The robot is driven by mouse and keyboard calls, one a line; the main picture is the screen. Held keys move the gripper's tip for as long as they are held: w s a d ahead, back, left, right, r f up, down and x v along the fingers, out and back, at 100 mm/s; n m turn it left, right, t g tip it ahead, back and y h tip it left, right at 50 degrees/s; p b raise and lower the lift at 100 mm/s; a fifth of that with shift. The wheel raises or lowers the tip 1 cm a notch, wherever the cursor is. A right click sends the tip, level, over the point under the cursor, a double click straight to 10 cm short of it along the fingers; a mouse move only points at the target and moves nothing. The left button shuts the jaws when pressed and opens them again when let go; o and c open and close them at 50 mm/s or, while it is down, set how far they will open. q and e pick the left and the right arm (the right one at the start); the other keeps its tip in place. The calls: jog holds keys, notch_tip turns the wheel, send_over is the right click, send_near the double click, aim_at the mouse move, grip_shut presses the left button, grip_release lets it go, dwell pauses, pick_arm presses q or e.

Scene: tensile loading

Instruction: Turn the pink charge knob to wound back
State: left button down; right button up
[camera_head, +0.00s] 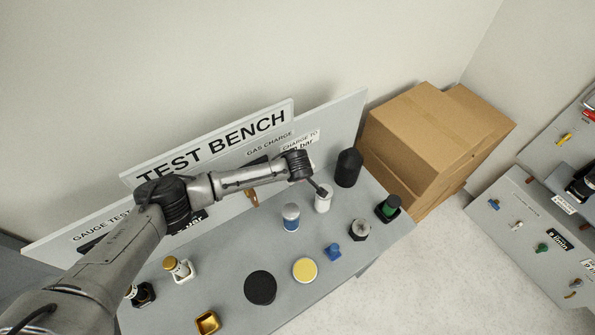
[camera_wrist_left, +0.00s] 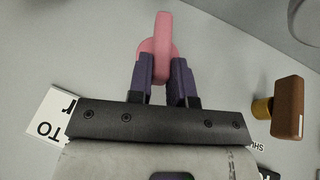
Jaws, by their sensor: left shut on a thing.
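The pink charge knob (camera_wrist_left: 162,42) shows in the left wrist view as a round body with a raised upright bar, set on the grey panel. My left gripper (camera_wrist_left: 164,80) has its two dark purple fingers closed on either side of the knob, gripping it. In the head view my left arm reaches across the test bench to its back panel, with the wrist (camera_head: 298,163) near the gas charge label (camera_head: 300,140). The knob is hidden there behind the wrist. My right gripper is in neither view.
A brown lever (camera_wrist_left: 287,108) on a brass stem stands beside my gripper. Cardboard boxes (camera_head: 425,140) stand to the right.

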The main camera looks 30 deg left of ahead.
pick_arm(q)
jog(key=p, duration=0.2)
jog(key=shift+d+r+g+p, duration=0.15)
jog(key=shift+g+p, duration=0.15)
jog(key=shift+g, duration=0.1)
jog(key=shift+w+d+g+y+p, duration=0.1)
jog(key=shift+w+g+y+p, duration=0.1)
jog(key=shift+g+y+p, duration=0.3)
jog(key=shift+w, duration=0.1)
jog(key=shift+w+d+f+m+g+y+b, duration=0.2)
jog(key=shift+w+f+m+g+y+b, duration=0.2)
jog(key=shift+g, duration=0.3)
jog(key=g+y+b, duration=0.1)
jog(key=b, duration=0.2)
jog(key=shift+w+d+g, duration=0.1)
jog(key=shift+w+g, duration=0.05)
jog(key=shift+g, duration=0.25)
jog(key=shift+w+m+g+y+b, duration=0.1)
jog(key=shift+m+g+y+b, duration=0.25)
jog(key=shift+b, duration=0.45)
jog(key=shift+r, duration=0.1)
